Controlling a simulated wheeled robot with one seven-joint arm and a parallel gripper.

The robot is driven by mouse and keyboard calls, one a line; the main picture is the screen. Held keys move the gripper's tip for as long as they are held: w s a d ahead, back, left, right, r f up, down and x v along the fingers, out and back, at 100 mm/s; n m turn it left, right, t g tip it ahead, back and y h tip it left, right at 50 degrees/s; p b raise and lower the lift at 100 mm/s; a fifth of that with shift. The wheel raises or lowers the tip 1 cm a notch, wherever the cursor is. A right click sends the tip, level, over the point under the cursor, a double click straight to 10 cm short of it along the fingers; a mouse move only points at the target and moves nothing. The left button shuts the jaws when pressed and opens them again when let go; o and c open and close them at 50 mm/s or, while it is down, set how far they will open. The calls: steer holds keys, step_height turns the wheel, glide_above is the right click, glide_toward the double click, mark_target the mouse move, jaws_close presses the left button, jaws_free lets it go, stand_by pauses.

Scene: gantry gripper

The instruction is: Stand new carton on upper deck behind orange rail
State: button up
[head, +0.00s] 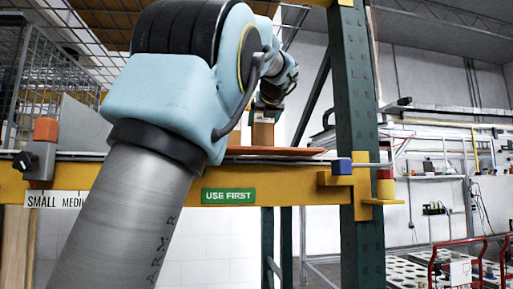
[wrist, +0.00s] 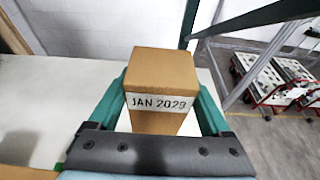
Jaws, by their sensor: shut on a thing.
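The carton is a brown box with a white "JAN 2029" label (wrist: 158,102). In the wrist view it is between the two green fingers of my gripper (wrist: 163,92), which is shut on it. The head view shows the carton (head: 263,134) upright, small and partly hidden, below my gripper (head: 265,113). It is behind the orange-yellow rail (head: 290,187) and just over the upper deck. The pale deck (wrist: 60,105) shows around it in the wrist view. I cannot tell whether its base touches the deck.
A flat brown board (head: 290,152) lies at deck level near the carton. A dark green post (head: 358,130) stands at right, with a blue block (head: 342,166) beside it on the rail. A green "USE FIRST" sign (head: 228,196) is on the rail. A wire cage (head: 22,70) is at left.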

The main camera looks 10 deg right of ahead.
mark_target(265, 134)
steer(key=shift+f+b, duration=0.35)
steer(key=shift+f, duration=2.25)
steer(key=shift+f, duration=0.1)
steer(key=o, duration=1.5)
steer(key=shift+s+b, duration=0.35)
steer(key=shift+s, duration=0.05)
steer(key=shift+b+v, duration=2.95)
steer(key=shift+v, duration=2.75)
